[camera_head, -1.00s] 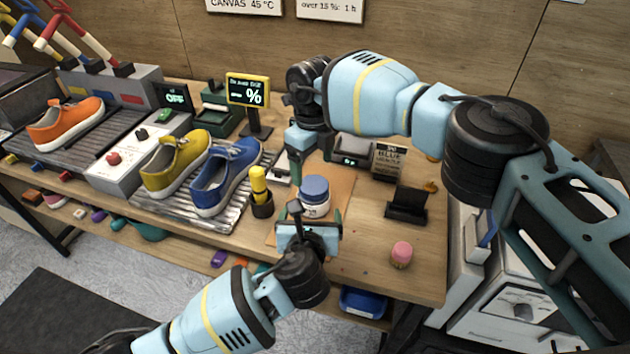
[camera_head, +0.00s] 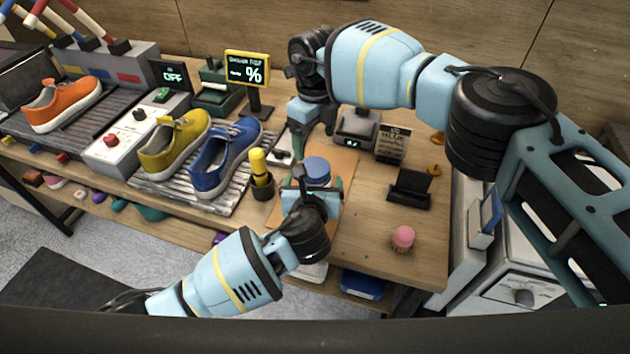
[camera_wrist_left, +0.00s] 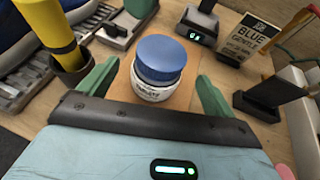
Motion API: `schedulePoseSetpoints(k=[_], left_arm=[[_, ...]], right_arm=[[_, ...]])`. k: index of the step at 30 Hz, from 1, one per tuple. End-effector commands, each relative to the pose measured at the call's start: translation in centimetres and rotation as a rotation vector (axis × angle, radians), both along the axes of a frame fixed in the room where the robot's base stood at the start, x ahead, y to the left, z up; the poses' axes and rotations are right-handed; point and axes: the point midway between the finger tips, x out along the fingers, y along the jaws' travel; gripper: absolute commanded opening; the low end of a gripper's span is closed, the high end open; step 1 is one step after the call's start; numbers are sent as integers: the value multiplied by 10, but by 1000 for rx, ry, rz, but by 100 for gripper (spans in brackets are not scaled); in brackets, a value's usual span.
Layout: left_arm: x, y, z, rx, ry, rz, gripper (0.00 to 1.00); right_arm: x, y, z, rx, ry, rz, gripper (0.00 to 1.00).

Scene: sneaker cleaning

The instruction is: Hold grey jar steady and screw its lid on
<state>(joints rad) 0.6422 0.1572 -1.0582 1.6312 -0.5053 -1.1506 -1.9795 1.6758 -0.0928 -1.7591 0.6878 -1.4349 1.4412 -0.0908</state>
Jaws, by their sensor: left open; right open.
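The jar has a pale grey-white body (camera_wrist_left: 155,92) with printed text and a blue lid (camera_wrist_left: 162,56) sitting on top. It stands upright on a tan board (camera_head: 346,165). In the head view the blue lid (camera_head: 317,168) shows, while my left gripper hides most of the body. My left gripper (camera_wrist_left: 158,76) is open, with a green finger on each side of the jar and visible gaps between. In the head view my left gripper (camera_head: 312,186) comes at the jar from the front. My right gripper (camera_head: 313,136) is open and empty, pointing down just behind the jar.
A yellow-topped tool (camera_head: 259,165) in a dark cup stands close left of the jar. Behind it are a small scale (camera_head: 357,130) and a sign card (camera_head: 393,143). A black stand (camera_head: 410,186) and a pink item (camera_head: 403,238) are at right. Blue (camera_head: 227,160) and yellow (camera_head: 175,143) sneakers are left.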

Motion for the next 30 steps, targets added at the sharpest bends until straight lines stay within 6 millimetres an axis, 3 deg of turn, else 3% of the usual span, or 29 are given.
schedulePoseSetpoints(k=[9,23,30], left_arm=[[33,-2,-13,-1,0,0,91],[40,-3,-16,-2,0,0,91],[39,-3,-16,-2,1,0,60]], right_arm=[[0,0,0,0,0,0,82],[0,0,0,0,0,0,82],[0,0,0,0,0,0,82]])
